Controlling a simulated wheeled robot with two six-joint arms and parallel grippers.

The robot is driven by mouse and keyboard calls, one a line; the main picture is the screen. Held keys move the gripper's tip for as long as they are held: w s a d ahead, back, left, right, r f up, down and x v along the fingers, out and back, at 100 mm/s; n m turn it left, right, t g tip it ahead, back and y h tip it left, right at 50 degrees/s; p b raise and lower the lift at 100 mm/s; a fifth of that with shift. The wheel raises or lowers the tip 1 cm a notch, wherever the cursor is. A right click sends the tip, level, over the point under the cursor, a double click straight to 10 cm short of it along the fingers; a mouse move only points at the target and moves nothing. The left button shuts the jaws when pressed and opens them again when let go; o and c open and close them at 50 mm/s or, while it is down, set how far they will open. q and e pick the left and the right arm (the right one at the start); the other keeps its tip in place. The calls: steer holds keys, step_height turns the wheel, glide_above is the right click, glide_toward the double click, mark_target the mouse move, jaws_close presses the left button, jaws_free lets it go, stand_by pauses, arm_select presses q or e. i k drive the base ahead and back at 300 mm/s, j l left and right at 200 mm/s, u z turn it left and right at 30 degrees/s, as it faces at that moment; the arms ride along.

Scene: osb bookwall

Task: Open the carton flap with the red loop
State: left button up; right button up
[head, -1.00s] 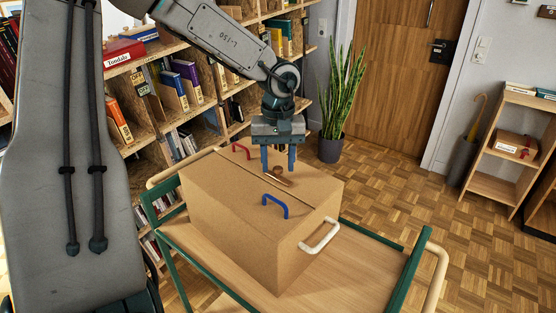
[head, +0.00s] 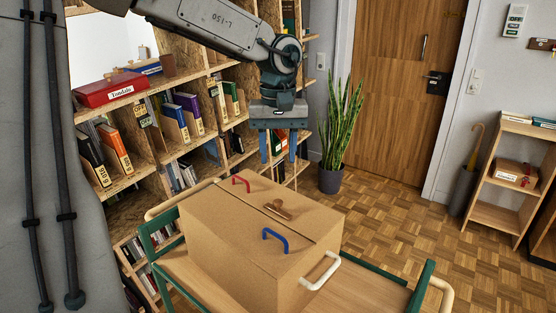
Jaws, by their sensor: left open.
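A closed cardboard carton (head: 225,235) stands on a cart. The red loop (head: 240,182) stands on its top at the far left flap. A blue loop (head: 275,240) stands on the near right flap, and a white handle (head: 320,271) sticks out from the right side. A brown wooden piece (head: 278,208) lies on the top near the seam. My left gripper (head: 278,161) points down above the far edge of the carton, open and empty, with its two blue fingers apart. It is up and to the right of the red loop, not touching it. My right gripper is out of view.
The cart (head: 362,293) has a wooden top, green frame and pale handles. A bookshelf (head: 140,150) with books and a red box (head: 109,91) stands behind at the left. A potted plant (head: 338,140) stands beyond the carton. Open parquet floor (head: 415,215) lies right.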

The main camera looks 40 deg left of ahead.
mark_target(312, 220)
steer(key=k+j, duration=0.75)
steer(key=j, duration=0.2)
